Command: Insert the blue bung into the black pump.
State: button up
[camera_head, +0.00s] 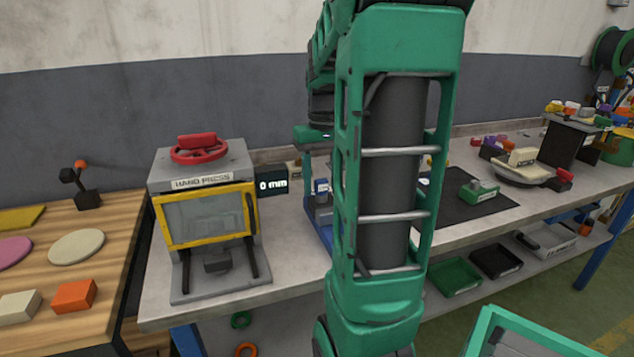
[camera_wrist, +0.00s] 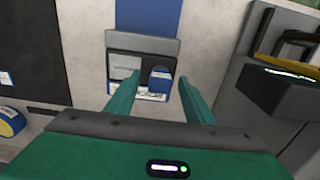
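My gripper (camera_wrist: 158,78) is open and empty in the wrist view, with its two green fingers spread apart. Between and beyond its fingertips is a small grey and blue station (camera_wrist: 142,43) on the bench. A blue piece (camera_wrist: 161,80) with a pale label sits at the station's right side; I cannot tell for sure that it is the blue bung. A grey panel (camera_wrist: 124,67) is left of it. In the head view, my green arm hides most of this station; a blue part (camera_head: 320,186) shows left of the arm. I cannot make out the black pump in either view.
A black mat (camera_head: 458,207) with a green block (camera_head: 479,191) lies right. A wooden table (camera_head: 100,235) is far left.

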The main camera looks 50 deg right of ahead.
aim_at(321, 180)
notch_tip(321, 180, up, 11)
jog(key=shift+f, duration=0.15)
dwell(0.4)
dwell(0.7)
jog(key=s+a+f, duration=0.5)
jog(key=a+f, duration=0.1)
jog(key=a, duration=0.3)
jog(key=shift+s+f, duration=0.2)
jog(key=s+a+f, duration=0.8)
jog(key=shift+s+f, duration=0.15)
jog(key=shift+f, duration=0.25)
jog(key=shift+c, duration=0.3)
